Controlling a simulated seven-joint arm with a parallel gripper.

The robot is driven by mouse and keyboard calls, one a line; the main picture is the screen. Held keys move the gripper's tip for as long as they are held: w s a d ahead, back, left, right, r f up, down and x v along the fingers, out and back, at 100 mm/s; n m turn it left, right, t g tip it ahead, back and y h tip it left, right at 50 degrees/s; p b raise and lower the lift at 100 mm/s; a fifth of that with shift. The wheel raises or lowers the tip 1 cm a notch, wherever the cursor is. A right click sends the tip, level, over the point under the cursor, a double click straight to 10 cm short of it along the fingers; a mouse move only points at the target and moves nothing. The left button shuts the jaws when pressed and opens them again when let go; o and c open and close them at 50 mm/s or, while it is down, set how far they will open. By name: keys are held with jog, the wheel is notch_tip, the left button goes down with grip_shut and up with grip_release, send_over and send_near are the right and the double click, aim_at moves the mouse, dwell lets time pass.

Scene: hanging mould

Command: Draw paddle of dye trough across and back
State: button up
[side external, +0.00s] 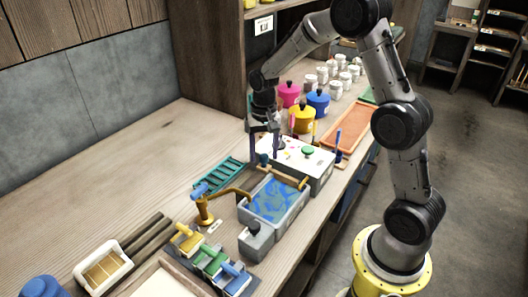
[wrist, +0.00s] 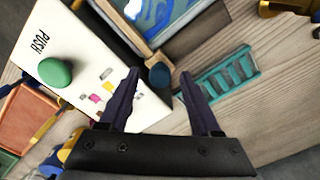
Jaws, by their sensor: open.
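The dye trough (side external: 273,200) is a grey tray with swirling blue liquid, standing near the bench's front edge. Its liquid also shows at the top of the wrist view (wrist: 155,12). The paddle (side external: 284,176) is a wooden bar lying across the trough's far end, with a dark blue knob (side external: 263,159) at its left end. My gripper (side external: 265,154) is open and points down over the knob. In the wrist view the knob (wrist: 160,76) shows between my two fingertips (wrist: 160,72), with space on both sides. I cannot tell how far above it the fingertips are.
A white box (side external: 308,161) with a green PUSH button (wrist: 55,73) stands close behind the trough. A teal rack (side external: 219,174) lies to the left. Bare bench extends left.

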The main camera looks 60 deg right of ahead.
grip_shut()
dwell(0.3)
dwell(1.1)
